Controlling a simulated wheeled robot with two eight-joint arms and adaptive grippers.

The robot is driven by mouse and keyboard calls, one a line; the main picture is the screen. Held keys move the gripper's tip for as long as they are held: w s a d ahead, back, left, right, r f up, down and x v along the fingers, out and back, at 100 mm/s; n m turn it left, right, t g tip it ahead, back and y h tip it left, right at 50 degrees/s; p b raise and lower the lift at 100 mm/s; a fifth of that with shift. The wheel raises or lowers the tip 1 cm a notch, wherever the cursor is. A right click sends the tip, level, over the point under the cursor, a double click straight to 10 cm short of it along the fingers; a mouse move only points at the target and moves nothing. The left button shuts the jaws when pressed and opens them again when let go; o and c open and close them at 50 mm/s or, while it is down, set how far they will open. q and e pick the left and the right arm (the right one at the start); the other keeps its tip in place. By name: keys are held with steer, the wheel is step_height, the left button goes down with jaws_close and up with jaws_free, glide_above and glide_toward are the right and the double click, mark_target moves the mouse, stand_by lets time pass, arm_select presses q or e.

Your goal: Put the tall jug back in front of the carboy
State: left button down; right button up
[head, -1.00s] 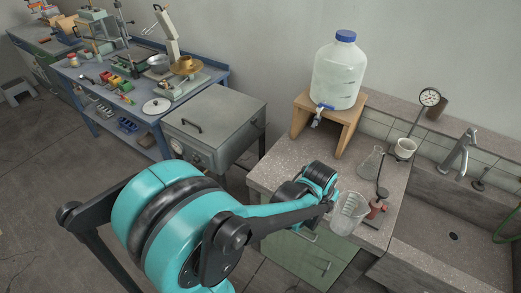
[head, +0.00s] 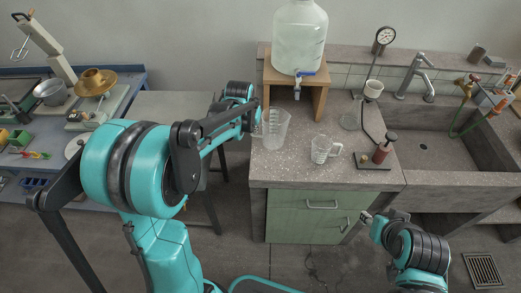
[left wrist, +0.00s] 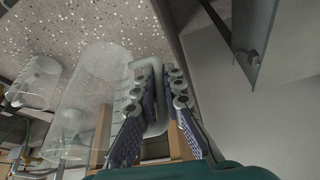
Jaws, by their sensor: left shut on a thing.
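The tall clear jug (head: 276,128) is upright at the left part of the bench, just in front of the wooden stand (head: 321,97). The carboy (head: 299,40), with its blue tap, sits on that stand. My left gripper (head: 257,124) is shut on the jug's handle from the left. In the left wrist view the fingers (left wrist: 154,100) close around the pale handle, and the jug's clear body (left wrist: 92,95) is beside them. I cannot tell whether its base touches the bench. My right gripper (head: 369,217) is low in front of the bench; its fingers are too small to read.
A shorter jug (head: 322,149) stands right of the tall jug. Bench surface in front is bare (head: 285,172).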

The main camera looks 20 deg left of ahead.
mark_target(252, 135)
arm_select(q)
steer(key=f+b, duration=0.1)
steer(key=f, duration=0.2)
steer(key=shift+d+f, duration=0.2)
steer(key=shift+f, duration=0.6)
step_height(252, 135, down, 3)
steer(key=shift+b, duration=0.85)
steer(key=shift+r, duration=0.1)
steer(key=shift+f, duration=0.2)
steer(key=c, duration=1.6)
jaws_free()
